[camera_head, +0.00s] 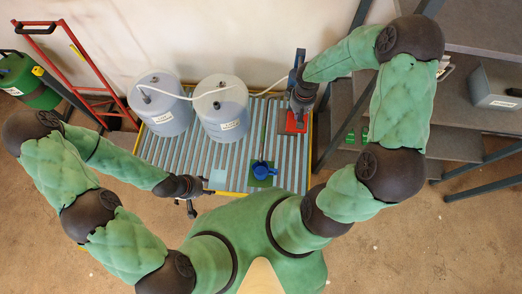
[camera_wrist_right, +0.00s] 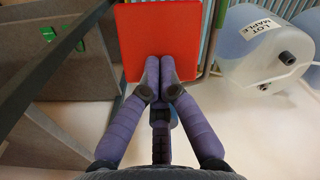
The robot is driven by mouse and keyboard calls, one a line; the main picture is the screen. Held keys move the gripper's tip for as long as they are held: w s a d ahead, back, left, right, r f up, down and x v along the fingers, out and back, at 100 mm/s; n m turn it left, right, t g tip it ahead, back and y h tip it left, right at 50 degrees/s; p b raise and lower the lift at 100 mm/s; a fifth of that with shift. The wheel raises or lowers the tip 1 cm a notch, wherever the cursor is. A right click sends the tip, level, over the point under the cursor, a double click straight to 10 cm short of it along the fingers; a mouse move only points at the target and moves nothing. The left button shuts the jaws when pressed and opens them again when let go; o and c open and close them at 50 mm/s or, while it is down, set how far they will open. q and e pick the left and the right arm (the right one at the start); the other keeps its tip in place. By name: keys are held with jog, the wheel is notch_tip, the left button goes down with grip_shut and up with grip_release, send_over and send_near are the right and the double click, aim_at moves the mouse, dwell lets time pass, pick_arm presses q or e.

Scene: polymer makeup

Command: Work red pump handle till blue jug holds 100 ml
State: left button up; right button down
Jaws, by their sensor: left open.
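A red square plate (camera_head: 291,126) lies at the tray's right side, below a dark blue upright part of the pump (camera_head: 294,78). The red plate fills the top middle of the right wrist view (camera_wrist_right: 140,45). My right gripper (camera_wrist_right: 159,65) is shut in front of it, fingertips together. I cannot make out the handle or tell whether it is between the fingers. The blue jug (camera_head: 262,170) stands on a green square (camera_head: 260,182) at the tray's front, under a thin spout pipe. Its level cannot be read. My left gripper (camera_head: 199,194) is open and empty at the tray's front-left edge.
Two labelled drums (camera_head: 160,105) (camera_head: 221,110) stand on the slatted tray (camera_head: 190,155), with a white hose (camera_head: 262,92) running toward the pump. Dark shelving (camera_head: 455,142) with small green items (camera_head: 350,136) stands close right. A red hand truck (camera_head: 85,62) is at left.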

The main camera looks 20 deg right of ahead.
notch_tip(320, 180, up, 10)
jog(key=p, duration=0.6)
jog(key=shift+p, duration=0.4)
jog(key=shift+s+f, duration=0.1)
